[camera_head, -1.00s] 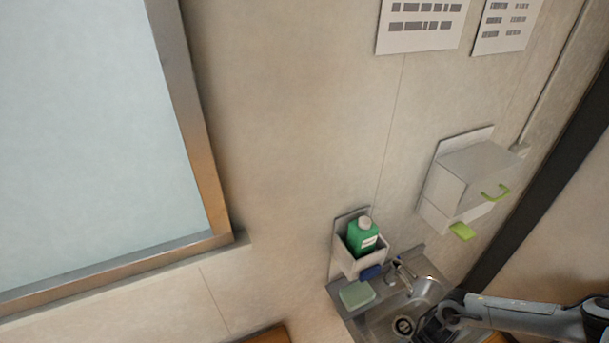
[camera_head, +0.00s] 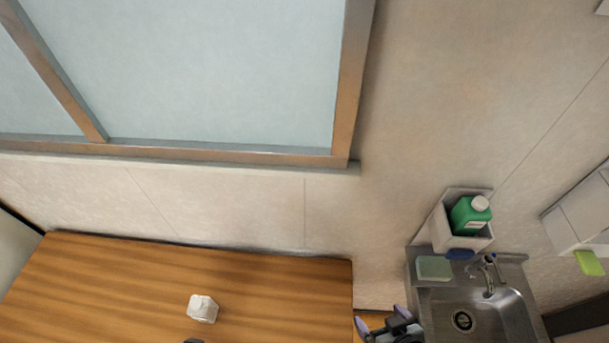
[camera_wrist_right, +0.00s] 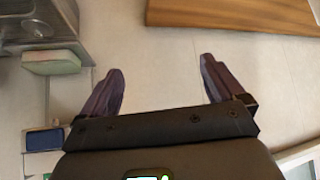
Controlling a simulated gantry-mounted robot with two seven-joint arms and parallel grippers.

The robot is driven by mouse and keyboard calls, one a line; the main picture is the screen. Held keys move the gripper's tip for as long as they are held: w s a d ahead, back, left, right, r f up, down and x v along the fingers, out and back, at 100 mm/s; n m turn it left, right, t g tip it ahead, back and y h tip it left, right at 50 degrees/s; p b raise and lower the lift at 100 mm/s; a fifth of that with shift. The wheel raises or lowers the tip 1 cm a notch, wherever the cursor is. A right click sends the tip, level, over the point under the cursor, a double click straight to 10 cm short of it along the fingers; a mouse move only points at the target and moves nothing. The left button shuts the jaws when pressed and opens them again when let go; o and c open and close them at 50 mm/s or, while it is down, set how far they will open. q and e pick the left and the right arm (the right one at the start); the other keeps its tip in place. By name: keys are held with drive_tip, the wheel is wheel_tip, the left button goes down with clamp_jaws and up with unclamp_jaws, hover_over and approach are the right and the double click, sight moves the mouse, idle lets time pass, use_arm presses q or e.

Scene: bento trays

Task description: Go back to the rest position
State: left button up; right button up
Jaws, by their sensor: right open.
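My right gripper (camera_head: 382,318) shows at the bottom of the head view, between the wooden table and the sink. Its two purple-grey fingers stand apart. In the right wrist view the gripper (camera_wrist_right: 160,68) is open, with nothing between its fingers and pale wall or floor behind them. My left gripper is not clearly in the head view. A small dark shape cut off at the bottom edge, below the white item, is too little to identify.
A wooden table (camera_head: 110,285) carries a small white container (camera_head: 202,308). Right of it is a steel sink (camera_head: 505,315) with a tap (camera_head: 488,272), a green sponge (camera_head: 434,268) and a green bottle (camera_head: 470,215) in a wall holder. A framed window (camera_head: 345,90) is above the table.

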drive_tip(key=s+d+f+m+g+h, duration=0.1)
drive_tip(key=s+d+g+h, duration=0.1)
drive_tip(key=s+d+g, duration=0.3)
drive_tip(key=w+p+v, duration=0.1)
drive_tip(key=p+v, duration=1.1)
drive_tip(key=shift+w+a+r+t+p, duration=0.25)
drive_tip(key=shift+w+a+t+p, duration=0.1)
drive_tip(key=shift+a, duration=0.1)
